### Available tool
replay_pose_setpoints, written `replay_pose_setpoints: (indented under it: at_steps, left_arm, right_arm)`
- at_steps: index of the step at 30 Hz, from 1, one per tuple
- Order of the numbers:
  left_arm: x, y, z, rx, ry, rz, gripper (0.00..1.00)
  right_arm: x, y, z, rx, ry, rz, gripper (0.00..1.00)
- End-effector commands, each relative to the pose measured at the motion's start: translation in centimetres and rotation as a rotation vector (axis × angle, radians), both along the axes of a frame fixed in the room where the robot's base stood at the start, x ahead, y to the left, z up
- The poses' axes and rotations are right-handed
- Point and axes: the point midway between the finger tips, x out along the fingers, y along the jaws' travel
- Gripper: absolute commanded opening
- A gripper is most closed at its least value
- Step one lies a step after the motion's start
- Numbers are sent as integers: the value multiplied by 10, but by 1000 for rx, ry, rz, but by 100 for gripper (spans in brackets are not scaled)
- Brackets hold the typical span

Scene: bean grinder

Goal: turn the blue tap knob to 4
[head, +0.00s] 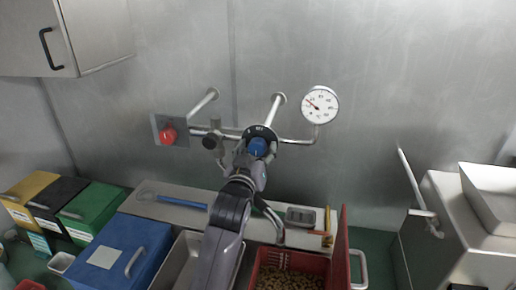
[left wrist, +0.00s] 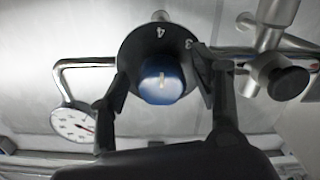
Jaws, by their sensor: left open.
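The blue tap knob (head: 257,147) sits on a black numbered dial (head: 259,132) on the wall pipes. In the left wrist view the knob (left wrist: 162,80) shows a pale mark on its face, and the dial (left wrist: 157,41) shows the figures 4 and 3, upside down in this view. My left gripper (left wrist: 157,95) is open, with one finger on each side of the knob. I cannot tell whether the fingers touch it. In the head view my left gripper (head: 252,165) reaches up from below and covers the lower part of the knob.
A round gauge (head: 320,104) stands on a pipe right of the knob. A red button (head: 168,134) and a black knob (head: 211,142) are to the left. Below are a blue box (head: 122,250), a red crate of beans (head: 345,255) and a shelf.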

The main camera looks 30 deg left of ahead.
Motion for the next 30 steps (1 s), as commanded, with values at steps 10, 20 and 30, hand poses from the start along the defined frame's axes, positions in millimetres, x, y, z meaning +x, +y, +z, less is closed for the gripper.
replay_pose_setpoints:
  at_steps: [10, 20, 30]
  left_arm:
    - [0, 0, 0, 0, 0, 0, 43]
    - [0, 0, 0, 0, 0, 0, 21]
    - [0, 1, 3, 90, 24, 1, 10]
  right_arm:
    - [-4, -8, 0, -10, 6, 3, 0]
    - [-1, -11, 0, -14, 2, 2, 0]
    - [1, -11, 13, -13, -2, 1, 0]
